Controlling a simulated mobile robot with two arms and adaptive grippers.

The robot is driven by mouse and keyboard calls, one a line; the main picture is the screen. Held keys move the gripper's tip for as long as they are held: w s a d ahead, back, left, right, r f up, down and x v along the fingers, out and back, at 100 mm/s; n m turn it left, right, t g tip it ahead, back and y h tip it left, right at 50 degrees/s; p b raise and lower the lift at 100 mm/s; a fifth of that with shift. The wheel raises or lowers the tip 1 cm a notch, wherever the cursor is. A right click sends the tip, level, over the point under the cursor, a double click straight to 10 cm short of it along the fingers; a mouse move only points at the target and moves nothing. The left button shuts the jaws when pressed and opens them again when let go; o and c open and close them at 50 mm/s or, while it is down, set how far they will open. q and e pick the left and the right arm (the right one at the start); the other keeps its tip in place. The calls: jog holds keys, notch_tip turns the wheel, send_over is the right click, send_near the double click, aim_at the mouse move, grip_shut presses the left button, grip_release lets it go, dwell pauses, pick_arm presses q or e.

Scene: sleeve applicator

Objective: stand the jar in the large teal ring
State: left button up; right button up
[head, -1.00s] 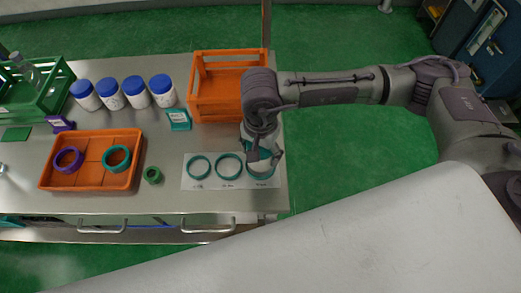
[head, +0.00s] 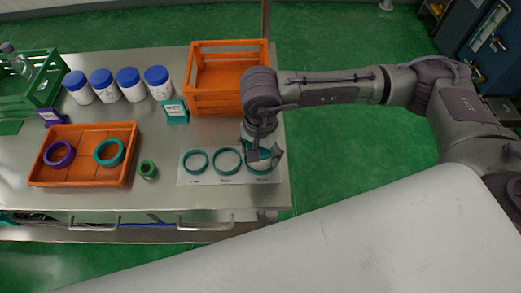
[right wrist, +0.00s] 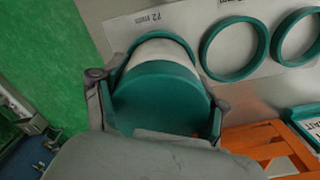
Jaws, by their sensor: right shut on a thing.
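The jar has a teal lid (right wrist: 160,103) and a white body (right wrist: 165,49). My right gripper (head: 262,155) is shut on the jar from above, its fingers on either side of the lid. It holds the jar over the rightmost teal ring on the white card. That ring (right wrist: 151,34) shows around the far end of the jar in the right wrist view, beside a "72" label. The gripper and jar hide part of it, so I cannot tell whether the jar's base touches down inside it. My left gripper is not in view.
Two other teal rings, (head: 195,151) and (head: 215,161), lie left on the card (head: 184,178). A green ring (head: 148,178), an orange tray (head: 80,182) with purple and teal rings, several blue-lidded jars (head: 128,76) and an orange crate (head: 227,106) stand around.

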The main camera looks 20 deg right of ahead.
jog(key=o, duration=1.4)
jog(key=shift+r+p, duration=2.05)
jog(key=shift+r, duration=2.45)
